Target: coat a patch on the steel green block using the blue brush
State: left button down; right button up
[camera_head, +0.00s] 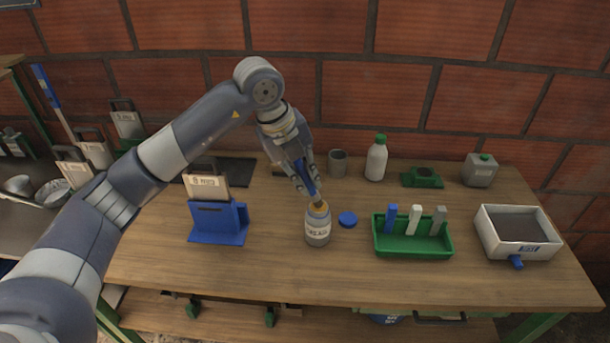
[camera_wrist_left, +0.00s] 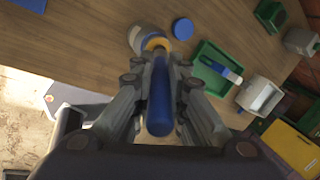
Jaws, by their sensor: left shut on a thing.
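My left gripper (camera_head: 306,178) is shut on the blue handle of the blue brush (camera_head: 308,181), just above an open jar (camera_head: 317,227) on the table. The brush points down at the jar's mouth; its bristles are hidden there. In the left wrist view the blue brush (camera_wrist_left: 160,98) lies between the fingers (camera_wrist_left: 158,75), with the jar (camera_wrist_left: 139,38) beyond its tip. A round blue lid (camera_head: 347,219) lies right of the jar. A green block (camera_head: 422,177) with a dark top sits at the back right; I cannot tell if it is steel. My right gripper is not in view.
A green tray (camera_head: 412,246) with several upright pieces stands right of the jar, then a white bin (camera_head: 518,232) with a blue tap. A blue holder (camera_head: 218,224) is at left. A grey cup (camera_head: 337,163), white bottle (camera_head: 376,160) and grey can (camera_head: 479,170) stand behind. The front strip is clear.

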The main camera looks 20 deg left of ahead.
pick_arm(q)
jog(key=shift+r+p, duration=2.15)
jog(key=shift+r, duration=1.35)
jog(key=shift+f, duration=0.1)
